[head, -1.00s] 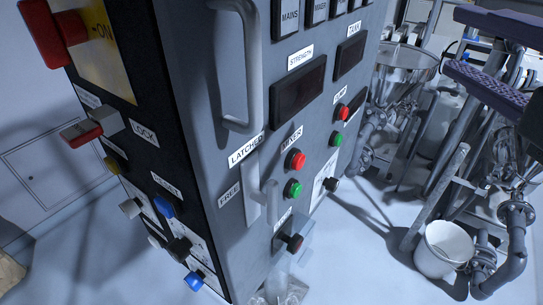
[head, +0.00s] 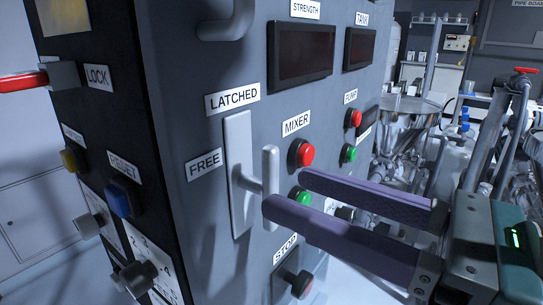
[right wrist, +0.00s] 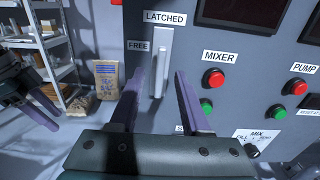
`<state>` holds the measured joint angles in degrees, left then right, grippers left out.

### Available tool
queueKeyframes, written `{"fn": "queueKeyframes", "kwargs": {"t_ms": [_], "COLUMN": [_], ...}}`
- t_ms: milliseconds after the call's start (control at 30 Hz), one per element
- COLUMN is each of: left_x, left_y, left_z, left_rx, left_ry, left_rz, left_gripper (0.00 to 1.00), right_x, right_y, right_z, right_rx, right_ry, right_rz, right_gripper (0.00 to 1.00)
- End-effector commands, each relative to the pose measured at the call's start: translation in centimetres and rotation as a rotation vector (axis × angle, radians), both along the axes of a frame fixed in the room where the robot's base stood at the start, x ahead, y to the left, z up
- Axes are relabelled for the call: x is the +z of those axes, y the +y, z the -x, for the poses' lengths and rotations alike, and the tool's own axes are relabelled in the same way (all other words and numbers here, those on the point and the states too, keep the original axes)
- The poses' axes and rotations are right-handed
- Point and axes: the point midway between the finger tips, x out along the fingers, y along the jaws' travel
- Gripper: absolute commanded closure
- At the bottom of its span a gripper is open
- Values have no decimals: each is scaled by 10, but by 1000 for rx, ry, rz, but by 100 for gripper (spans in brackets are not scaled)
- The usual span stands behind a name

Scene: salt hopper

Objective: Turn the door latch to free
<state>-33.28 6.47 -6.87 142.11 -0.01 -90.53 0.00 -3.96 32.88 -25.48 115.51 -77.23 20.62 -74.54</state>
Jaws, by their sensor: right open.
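The door latch has a pale upright plate (head: 236,150) on the grey cabinet front, with a lever (head: 270,172) standing out from it. The lever's grip points upward; the LATCHED label (head: 233,99) is above and the FREE label (head: 204,164) to the left. My right gripper (head: 285,188) is open, its purple fingers reaching in from the right with tips close to the lever. In the right wrist view the latch (right wrist: 161,62) appears between and beyond the fingertips (right wrist: 156,84). I cannot tell whether they touch it. Part of my left gripper (right wrist: 38,112) shows at that view's left edge.
Red mixer button (head: 302,153) and green button (head: 300,196) sit close right of the lever, beside my fingers. A grey door handle (head: 224,28) is above. A steel hopper (head: 405,112) stands behind right.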

Motion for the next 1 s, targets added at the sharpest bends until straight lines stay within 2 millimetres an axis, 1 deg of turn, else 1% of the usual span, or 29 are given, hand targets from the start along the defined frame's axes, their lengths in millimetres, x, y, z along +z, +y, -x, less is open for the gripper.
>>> {"fn": "queueKeyframes", "kwargs": {"t_ms": [33, 100, 233, 400, 600, 667, 1000], "left_x": [8, 12, 14, 15, 15, 15, 15], "left_y": [0, 0, 1, 2, 3, 3, 2], "left_z": [0, 0, 0, 0, 0, 0, 0], "left_rx": [-1, -1, -2, -6, -7, -7, -7], "left_ry": [0, -1, -1, -1, -2, -2, -1], "left_rz": [-1, -1, -4, -8, -11, -11, -10], "left_gripper": [50, 50, 50, 50, 50, 50, 50], "right_x": [5, 4, 2, 0, -1, -1, -1], "right_y": [8, 18, 30, 36, 36, 35, 35], "right_z": [-7, -13, -22, -26, -26, -26, -26], "right_rx": [-2, -1, -2, -2, -2, -2, -2], "right_ry": [-1, 0, 1, 1, 1, 2, 2], "right_rz": [-4, -4, -4, -2, -2, -3, -3], "right_gripper": [53, 53, 53, 53, 53, 59, 97]}}
